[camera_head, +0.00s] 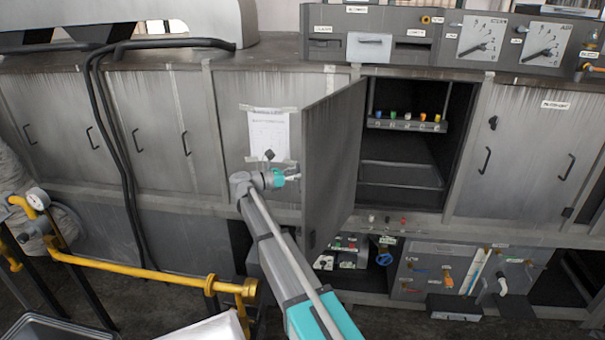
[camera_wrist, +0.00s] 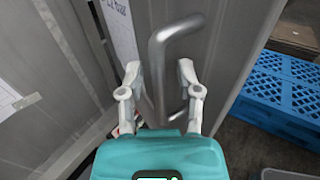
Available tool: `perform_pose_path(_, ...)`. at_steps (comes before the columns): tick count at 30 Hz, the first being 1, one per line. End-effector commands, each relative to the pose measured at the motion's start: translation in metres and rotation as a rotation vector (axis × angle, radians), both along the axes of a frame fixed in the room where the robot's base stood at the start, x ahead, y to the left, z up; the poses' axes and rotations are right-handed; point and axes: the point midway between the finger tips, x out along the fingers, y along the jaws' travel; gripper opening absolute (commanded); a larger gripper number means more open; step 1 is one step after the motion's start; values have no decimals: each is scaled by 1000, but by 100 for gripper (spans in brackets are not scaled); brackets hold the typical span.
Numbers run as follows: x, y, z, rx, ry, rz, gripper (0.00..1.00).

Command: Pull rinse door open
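A tall grey door (camera_head: 333,160) stands swung far out from the left edge of an open compartment (camera_head: 405,175) in the head view. I take it as the rinse door; its label cannot be read. The head view shows its inner face, and its outer handle is hidden there. My gripper (camera_head: 292,178) is on the left, outer side of the door. In the wrist view my gripper (camera_wrist: 159,70) is open, with a finger on each side of the grey bar handle (camera_wrist: 156,85). The fingers do not appear closed on it.
Inside the compartment several coloured knobs line a shelf. Closed handled doors (camera_head: 480,160) flank it. A yellow pipe (camera_head: 150,272) runs at the lower left. Valves and a box sit below the compartment. A blue crate (camera_wrist: 280,90) shows at the right of the wrist view.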

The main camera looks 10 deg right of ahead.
Motion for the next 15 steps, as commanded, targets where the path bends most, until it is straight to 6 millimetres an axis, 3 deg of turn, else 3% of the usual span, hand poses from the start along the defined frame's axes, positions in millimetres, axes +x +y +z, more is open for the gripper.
perform_pose_path(15,-1,5,0,-1,0,0,51)
